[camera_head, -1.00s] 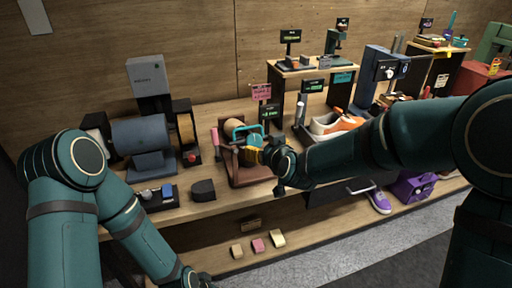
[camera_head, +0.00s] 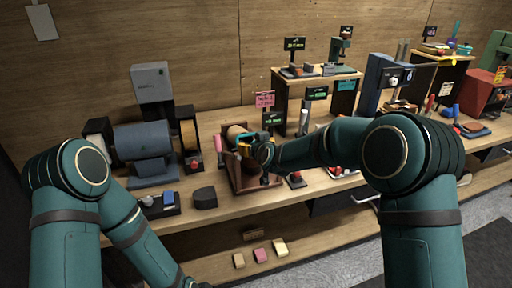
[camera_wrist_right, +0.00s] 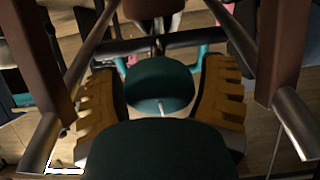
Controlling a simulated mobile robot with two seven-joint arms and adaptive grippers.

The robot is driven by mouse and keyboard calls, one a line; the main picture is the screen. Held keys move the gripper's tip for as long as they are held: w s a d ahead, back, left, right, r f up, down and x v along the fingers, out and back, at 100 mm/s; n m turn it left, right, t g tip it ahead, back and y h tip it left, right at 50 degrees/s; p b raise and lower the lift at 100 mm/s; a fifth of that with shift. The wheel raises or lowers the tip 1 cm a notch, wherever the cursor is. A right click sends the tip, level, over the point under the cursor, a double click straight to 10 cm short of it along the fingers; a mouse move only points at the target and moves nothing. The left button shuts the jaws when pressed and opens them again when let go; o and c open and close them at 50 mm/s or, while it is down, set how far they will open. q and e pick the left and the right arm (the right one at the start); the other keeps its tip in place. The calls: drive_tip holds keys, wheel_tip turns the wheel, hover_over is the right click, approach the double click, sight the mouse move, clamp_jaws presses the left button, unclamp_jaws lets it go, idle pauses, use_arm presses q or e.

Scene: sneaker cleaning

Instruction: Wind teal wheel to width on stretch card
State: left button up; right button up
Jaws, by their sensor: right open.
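The teal wheel (camera_wrist_right: 160,85) shows in the right wrist view between the two yellow ribbed finger pads of my right gripper (camera_wrist_right: 160,100). The pads stand apart on its left and right, and I cannot tell whether they touch it. In the head view, my right gripper (camera_head: 250,152) is at the brown stretching device (camera_head: 238,175), and the wheel is mostly hidden there. A pink card (camera_head: 265,99) and a dark card with green text (camera_head: 273,119) stand behind the device; their writing is too small to read. My left gripper (camera_head: 192,284) is mostly cut off at the bottom edge.
A grey grinding machine (camera_head: 143,145) stands left of the device. A small tray (camera_head: 158,204) and a dark block (camera_head: 204,197) lie at the bench's front edge. A raised shelf (camera_head: 318,75) stands behind to the right. Small blocks (camera_head: 260,255) lie on the lower shelf.

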drive_tip(key=shift+c, duration=0.2)
drive_tip(key=c, duration=1)
drive_tip(key=shift+m, duration=0.4)
drive_tip(key=m+h, duration=0.1)
drive_tip(key=m, duration=0.4)
drive_tip(key=shift+d, duration=0.15)
drive_tip(key=m+p, duration=0.1)
drive_tip(key=m, duration=0.2)
drive_tip(key=m+h+p, duration=0.1)
drive_tip(key=m, duration=0.3)
drive_tip(key=shift+d+f+g, duration=0.1)
drive_tip(key=shift+d+g, duration=0.05)
drive_tip(key=shift+g, duration=0.15)
drive_tip(key=m+p, duration=0.1)
drive_tip(key=m, duration=0.5)
drive_tip(key=shift+s+d+f+m+g+h+p, duration=0.1)
drive_tip(key=shift+f+m+g+h+p, duration=0.05)
drive_tip(key=shift+m+g+h+p, duration=0.2)
drive_tip(key=m+g+p, duration=0.1)
drive_tip(key=m, duration=0.4)
drive_tip(key=shift+f, duration=0.2)
drive_tip(key=shift+s, duration=0.1)
